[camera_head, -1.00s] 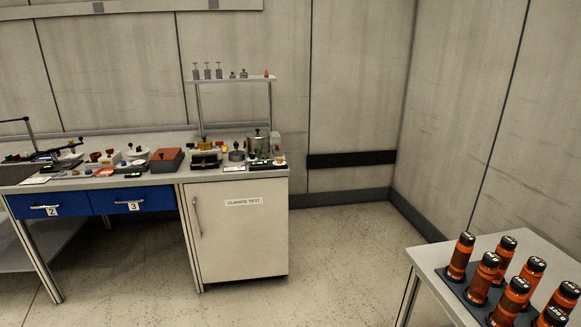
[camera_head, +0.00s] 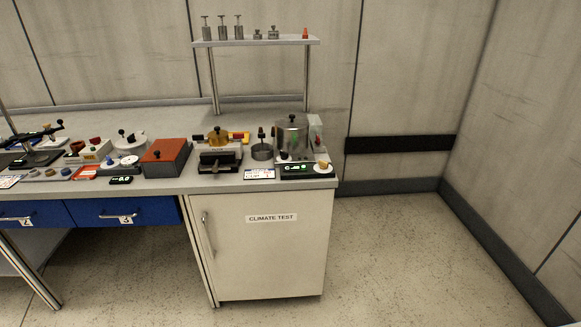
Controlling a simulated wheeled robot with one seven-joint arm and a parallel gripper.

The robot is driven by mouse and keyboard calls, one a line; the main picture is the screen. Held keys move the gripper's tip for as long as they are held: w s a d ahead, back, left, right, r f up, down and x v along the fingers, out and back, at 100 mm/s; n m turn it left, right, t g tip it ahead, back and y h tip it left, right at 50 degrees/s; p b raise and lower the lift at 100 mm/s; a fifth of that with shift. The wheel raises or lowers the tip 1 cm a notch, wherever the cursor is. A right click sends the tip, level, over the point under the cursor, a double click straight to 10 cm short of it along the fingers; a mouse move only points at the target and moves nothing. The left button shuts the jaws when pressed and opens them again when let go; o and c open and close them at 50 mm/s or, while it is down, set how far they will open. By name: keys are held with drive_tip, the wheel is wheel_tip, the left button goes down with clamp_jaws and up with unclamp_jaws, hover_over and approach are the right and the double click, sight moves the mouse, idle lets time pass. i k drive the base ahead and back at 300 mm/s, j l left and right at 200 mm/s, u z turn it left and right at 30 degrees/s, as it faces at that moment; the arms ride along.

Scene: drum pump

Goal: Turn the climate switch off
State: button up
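The climate test cabinet (camera_head: 262,255) stands at the right end of the bench, with a "CLIMATE TEST" label (camera_head: 271,218) and a vertical handle on its left side. Above it on the bench, a metal pot (camera_head: 292,136) sits on a base with a dark front panel (camera_head: 300,170) that has a small green display. A round tan knob (camera_head: 323,167) sits at the right end of this panel. I cannot make out which control is the climate switch or how it is set. My gripper is not in view.
The bench top (camera_head: 185,183) carries a red-brown box (camera_head: 166,157), a clamp-like device (camera_head: 218,155) and several small instruments. A shelf (camera_head: 250,42) above holds metal weights. Blue drawers (camera_head: 125,211) lie left of the cabinet. The floor (camera_head: 410,260) in front and to the right is clear.

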sight(324, 165)
drive_tip(key=i, duration=0.15)
drive_tip(key=i+z, duration=0.25)
drive_tip(key=i, duration=0.2)
drive_tip(key=i+j+z, duration=0.2)
drive_tip(key=i, duration=0.25)
